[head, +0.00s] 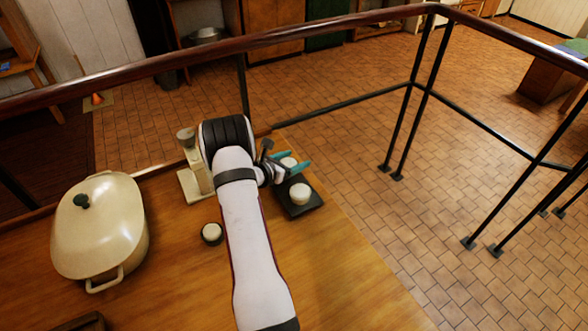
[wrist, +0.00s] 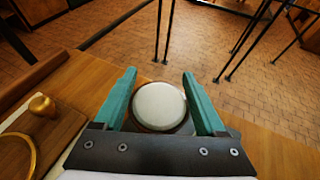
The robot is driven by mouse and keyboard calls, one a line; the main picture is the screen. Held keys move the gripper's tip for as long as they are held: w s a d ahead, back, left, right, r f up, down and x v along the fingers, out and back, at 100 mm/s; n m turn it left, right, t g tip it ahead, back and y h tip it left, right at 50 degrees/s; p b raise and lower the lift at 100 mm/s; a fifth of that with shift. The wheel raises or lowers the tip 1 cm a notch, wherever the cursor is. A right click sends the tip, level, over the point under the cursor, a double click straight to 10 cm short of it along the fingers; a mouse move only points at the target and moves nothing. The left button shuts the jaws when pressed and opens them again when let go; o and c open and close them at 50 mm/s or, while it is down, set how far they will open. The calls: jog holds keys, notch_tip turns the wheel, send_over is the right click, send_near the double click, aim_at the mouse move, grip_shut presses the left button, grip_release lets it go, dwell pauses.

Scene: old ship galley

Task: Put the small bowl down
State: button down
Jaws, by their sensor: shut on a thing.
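My gripper (head: 292,162) has teal fingers and is over the right part of the wooden counter. It is shut on the small bowl (wrist: 159,104), a pale round thing with a brownish rim that sits between the fingers in the wrist view. In the head view the bowl (head: 288,162) shows only partly between the fingers. Its underside and any gap beneath it are hidden.
A cream lidded pot (head: 100,232) stands left, a small dark jar (head: 211,233) nearer. A cream device (head: 188,183) stands behind. The counter's right edge and railing are close.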

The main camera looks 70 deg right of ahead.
jog(key=shift+f, duration=1.75)
jog(key=shift+f, duration=0.1)
grip_release()
